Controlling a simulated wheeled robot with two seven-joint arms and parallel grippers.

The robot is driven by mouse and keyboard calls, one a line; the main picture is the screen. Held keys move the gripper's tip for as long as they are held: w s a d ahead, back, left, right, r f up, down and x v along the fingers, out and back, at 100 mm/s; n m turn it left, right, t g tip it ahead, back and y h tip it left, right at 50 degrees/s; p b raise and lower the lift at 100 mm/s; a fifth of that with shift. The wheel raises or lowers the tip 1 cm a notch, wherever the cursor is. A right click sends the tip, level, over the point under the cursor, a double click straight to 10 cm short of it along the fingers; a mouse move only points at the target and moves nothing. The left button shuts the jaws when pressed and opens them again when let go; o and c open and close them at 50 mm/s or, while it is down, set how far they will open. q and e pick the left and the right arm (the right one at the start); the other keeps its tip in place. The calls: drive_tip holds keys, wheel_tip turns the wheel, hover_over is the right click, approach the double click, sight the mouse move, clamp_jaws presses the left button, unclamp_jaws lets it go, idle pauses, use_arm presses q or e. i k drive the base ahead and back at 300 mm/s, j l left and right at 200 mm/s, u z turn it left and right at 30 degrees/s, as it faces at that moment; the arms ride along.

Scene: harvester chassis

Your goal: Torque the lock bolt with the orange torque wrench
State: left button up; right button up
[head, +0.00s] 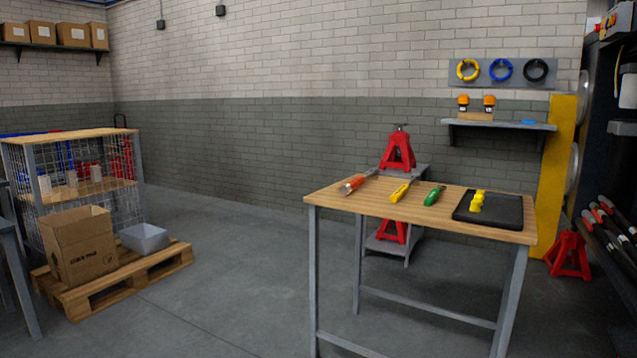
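A tool with an orange-red handle and a grey shaft (354,184), which looks like the orange torque wrench, lies near the left end of the wooden-topped table (360,204). I cannot pick out a lock bolt. A dark machine (597,130) is cut off by the right edge and may be the chassis. Neither of my grippers is in view.
A yellow-handled tool (400,192), a green-handled tool (433,196) and a black tray (503,212) with yellow pieces share the table. Red stands (398,152) are behind it. A pallet (105,290) with a cardboard box (78,247) sits left. Floor between is clear.

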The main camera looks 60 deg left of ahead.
sight(374, 173)
drive_tip(key=u, duration=1.8)
